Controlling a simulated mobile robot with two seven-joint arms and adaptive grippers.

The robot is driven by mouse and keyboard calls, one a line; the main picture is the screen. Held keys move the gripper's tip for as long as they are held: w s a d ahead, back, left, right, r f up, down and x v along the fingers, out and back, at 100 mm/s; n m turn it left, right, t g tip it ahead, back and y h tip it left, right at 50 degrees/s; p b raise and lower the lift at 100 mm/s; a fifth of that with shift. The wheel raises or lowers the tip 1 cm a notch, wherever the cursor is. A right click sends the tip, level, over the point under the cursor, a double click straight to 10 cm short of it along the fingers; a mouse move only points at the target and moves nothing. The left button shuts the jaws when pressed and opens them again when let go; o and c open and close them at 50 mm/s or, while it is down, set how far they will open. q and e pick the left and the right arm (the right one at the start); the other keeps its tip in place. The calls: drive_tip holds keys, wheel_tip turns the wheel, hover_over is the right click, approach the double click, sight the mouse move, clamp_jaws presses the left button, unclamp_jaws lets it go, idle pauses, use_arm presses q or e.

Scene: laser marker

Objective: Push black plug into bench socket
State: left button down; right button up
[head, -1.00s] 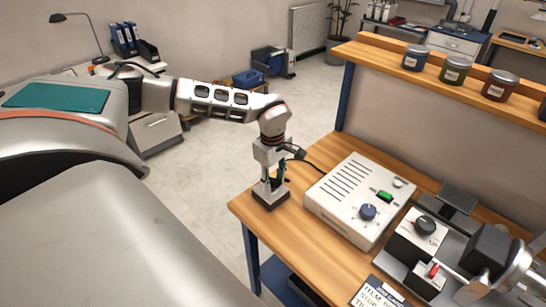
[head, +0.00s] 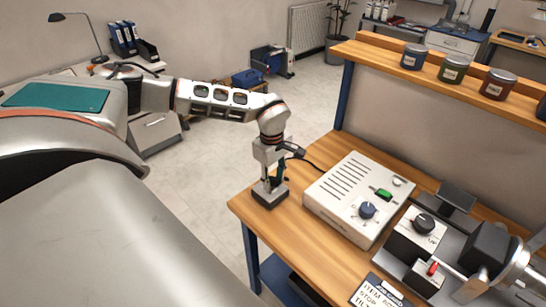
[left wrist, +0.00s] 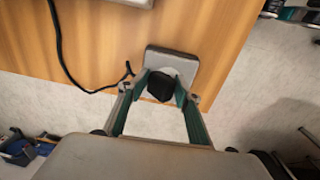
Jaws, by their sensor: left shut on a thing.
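The bench socket (head: 270,197) is a dark grey block at the near left corner of the wooden bench. In the left wrist view it is a grey square (left wrist: 187,58) with a pale round face. My left gripper (head: 271,180) points down over it. In the left wrist view the gripper (left wrist: 161,86) is shut on the black plug (left wrist: 160,86), which lies in front of the pale face. I cannot tell how deep the plug sits. The plug's black cable (left wrist: 62,48) curves away across the bench. My right gripper is not in view.
A white control box (head: 355,198) with a blue knob and green switch stands right of the socket. Metal machine parts (head: 425,240) and a sign (head: 378,292) lie further right. Jars (head: 453,70) line the shelf. Bare wood (head: 315,255) lies in front of the box.

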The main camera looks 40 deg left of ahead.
sight(273, 188)
use_arm(q)
drive_tip(key=shift+s+d+f, duration=0.1)
drive_tip(key=shift+s+f, duration=0.3)
drive_tip(key=shift+f, duration=0.25)
drive_tip(key=shift+s+d+f, duration=0.1)
drive_tip(key=shift+s+f, duration=0.3)
drive_tip(key=shift+f, duration=0.2)
drive_tip(key=c, duration=1.9)
unclamp_jaws()
drive_tip(key=o, duration=0.5)
drive_tip(key=shift+w+a+f, duration=0.1)
drive_tip(key=shift+w+f, duration=0.05)
drive_tip(key=shift+o, duration=0.2)
drive_tip(key=shift+w+a+f+g, duration=0.15)
drive_tip(key=shift+w+f+g, duration=0.2)
drive_tip(key=shift+w, duration=0.25)
drive_tip(key=shift+s+r, duration=0.3)
drive_tip(key=shift+w, duration=0.1)
drive_tip(key=shift+a, duration=0.1)
